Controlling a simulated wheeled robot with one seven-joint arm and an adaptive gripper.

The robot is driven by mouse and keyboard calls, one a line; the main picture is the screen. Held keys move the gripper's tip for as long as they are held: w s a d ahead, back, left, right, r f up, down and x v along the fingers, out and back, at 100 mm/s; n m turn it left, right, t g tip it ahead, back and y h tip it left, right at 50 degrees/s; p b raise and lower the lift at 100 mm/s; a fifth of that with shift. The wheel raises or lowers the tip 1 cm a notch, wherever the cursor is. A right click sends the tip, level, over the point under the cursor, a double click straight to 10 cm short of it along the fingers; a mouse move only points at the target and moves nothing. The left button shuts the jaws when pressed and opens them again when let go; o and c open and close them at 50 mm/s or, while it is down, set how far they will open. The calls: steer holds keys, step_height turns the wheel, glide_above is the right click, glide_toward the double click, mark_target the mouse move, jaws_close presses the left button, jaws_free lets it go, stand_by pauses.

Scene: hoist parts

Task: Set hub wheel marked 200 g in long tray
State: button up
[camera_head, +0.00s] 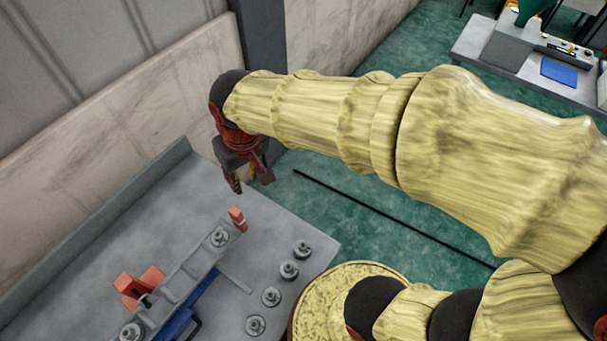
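Several small grey metal hub wheels stand in a row on the right part of the grey bench, among them one at the back (302,248), one below it (289,269) and one further forward (271,296). Their gram marks are too small to read. A long grey tray-like strip (186,277) runs diagonally over the bench; one wheel (220,237) sits at its far end and another (131,331) at its near end. My gripper (252,182) hangs above the bench's far edge, beyond the strip. Its fingers look apart, with nothing seen between them.
Orange-red blocks stand on the bench, one at the strip's far end (237,218) and a bigger one (138,286) left of it. A blue part (188,308) lies along the strip's right side. A wall borders the bench at left.

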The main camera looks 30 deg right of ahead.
steer(key=s+d+r+m+t, duration=0.1)
steer(key=s+d+r+t, duration=0.1)
steer(key=s+d+r, duration=0.4)
steer(key=s+d, duration=0.3)
steer(key=s, duration=0.1)
steer(key=shift+s+d+r+m+t+h, duration=0.2)
steer(key=shift+s+r+m+t+h, duration=0.1)
steer(key=shift+s+t, duration=0.1)
steer(key=shift+f, duration=0.1)
step_height(320, 180, down, 5)
steer(key=b, duration=0.5)
steer(key=shift+a, duration=0.15)
